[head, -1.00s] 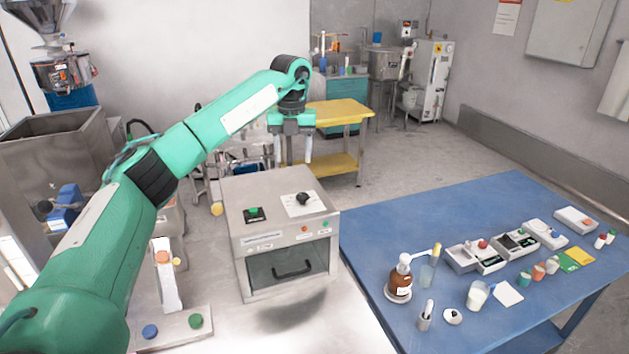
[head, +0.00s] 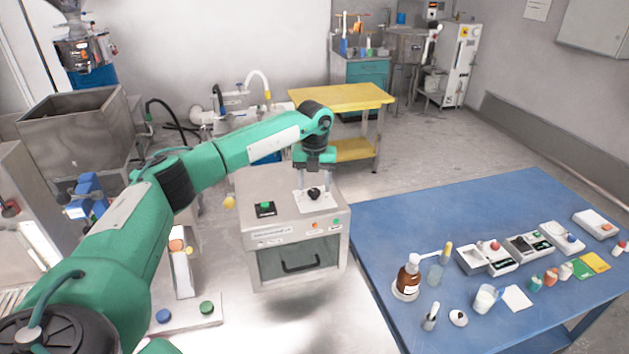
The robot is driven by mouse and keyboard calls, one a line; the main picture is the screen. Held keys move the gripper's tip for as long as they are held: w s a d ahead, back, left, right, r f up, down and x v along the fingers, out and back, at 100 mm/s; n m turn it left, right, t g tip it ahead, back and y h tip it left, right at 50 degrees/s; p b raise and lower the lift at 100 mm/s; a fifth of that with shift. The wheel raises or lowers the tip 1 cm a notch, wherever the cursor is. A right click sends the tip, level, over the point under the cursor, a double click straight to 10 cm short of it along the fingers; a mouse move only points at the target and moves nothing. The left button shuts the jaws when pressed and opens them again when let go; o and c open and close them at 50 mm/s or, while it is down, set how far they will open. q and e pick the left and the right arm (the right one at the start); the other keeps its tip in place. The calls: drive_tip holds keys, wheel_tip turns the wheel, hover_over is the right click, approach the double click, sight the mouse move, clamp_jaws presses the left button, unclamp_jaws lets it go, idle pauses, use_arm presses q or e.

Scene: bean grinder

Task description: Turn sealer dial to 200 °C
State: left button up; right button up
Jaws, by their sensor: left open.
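The sealer (head: 258,231) is a grey metal box with a dark front window and a black handle. Its dial (head: 314,193) is a small black knob on a white plate on the top face, toward the right. My left gripper (head: 314,180) points down just above the dial, its fingers apart and empty. The fingertips are pale against the white plate, so I cannot tell whether they reach around the knob. The dial's markings are too small to read. My right gripper is not in view.
A green button (head: 265,208) on a black plate sits left of the dial. The blue table (head: 400,225) on the right carries a brown bottle (head: 408,278), small devices and jars. A yellow table (head: 340,96) stands behind. A panel with blue and green buttons (head: 190,315) lies front left.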

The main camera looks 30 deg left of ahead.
use_arm(q)
drive_tip(key=shift+s+f, duration=0.1)
drive_tip(key=shift+f, duration=0.6)
drive_tip(key=c, duration=1)
drive_tip(key=shift+o, duration=0.2)
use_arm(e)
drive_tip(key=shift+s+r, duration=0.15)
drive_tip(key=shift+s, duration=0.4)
